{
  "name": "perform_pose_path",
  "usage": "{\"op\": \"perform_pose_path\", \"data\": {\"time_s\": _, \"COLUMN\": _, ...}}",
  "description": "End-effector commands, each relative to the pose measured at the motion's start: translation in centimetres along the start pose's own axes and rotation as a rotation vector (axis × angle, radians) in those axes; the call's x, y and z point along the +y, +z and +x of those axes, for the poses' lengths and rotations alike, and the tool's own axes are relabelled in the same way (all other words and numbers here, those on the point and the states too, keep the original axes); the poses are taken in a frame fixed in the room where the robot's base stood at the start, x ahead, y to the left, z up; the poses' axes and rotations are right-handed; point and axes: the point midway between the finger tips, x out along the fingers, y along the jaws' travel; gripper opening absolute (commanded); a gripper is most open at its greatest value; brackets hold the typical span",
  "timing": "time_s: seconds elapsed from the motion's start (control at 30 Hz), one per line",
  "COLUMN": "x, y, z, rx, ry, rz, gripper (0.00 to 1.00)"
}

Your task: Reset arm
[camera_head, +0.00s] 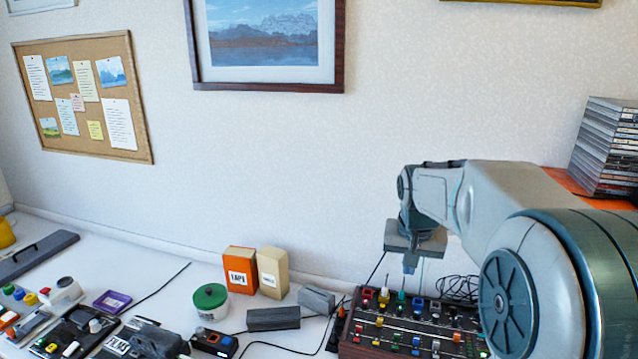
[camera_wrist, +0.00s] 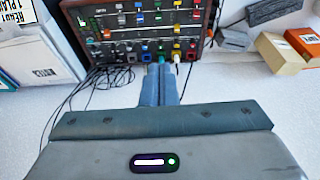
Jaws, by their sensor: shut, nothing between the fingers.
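My gripper (camera_head: 411,266) hangs fingers-down over the back edge of the mixer panel (camera_head: 350,340) in the head view, at the end of my bent arm. In the wrist view my gripper (camera_wrist: 160,70) shows with its two fingers together, and nothing is between them. The fingertips are close to a row of coloured knobs and plugs on the mixer panel (camera_wrist: 110,42). I cannot tell whether they touch any of them.
Dark cables (camera_wrist: 98,88) trail behind the panel. An orange box (camera_head: 240,268), a beige box (camera_head: 273,271), a green-lidded tub (camera_head: 210,300) and grey blocks (camera_head: 273,318) stand left of it. A disc stack (camera_head: 607,148) stands at the right on an orange surface.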

Motion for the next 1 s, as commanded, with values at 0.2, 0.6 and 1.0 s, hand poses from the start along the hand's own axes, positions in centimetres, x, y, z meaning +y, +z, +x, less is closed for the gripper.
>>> {"op": "perform_pose_path", "data": {"time_s": 0.2, "x": -1.3, "y": 8.0, "z": -2.2, "rx": 0.0, "ry": -0.015, "rz": -0.128, "gripper": 0.0}}
{"op": "perform_pose_path", "data": {"time_s": 0.6, "x": -0.9, "y": 21.7, "z": -2.2, "rx": -0.013, "ry": -0.094, "rz": -0.331, "gripper": 0.0}}
{"op": "perform_pose_path", "data": {"time_s": 1.0, "x": -0.8, "y": 23.4, "z": -1.9, "rx": -0.018, "ry": -0.108, "rz": -0.358, "gripper": 0.38}}
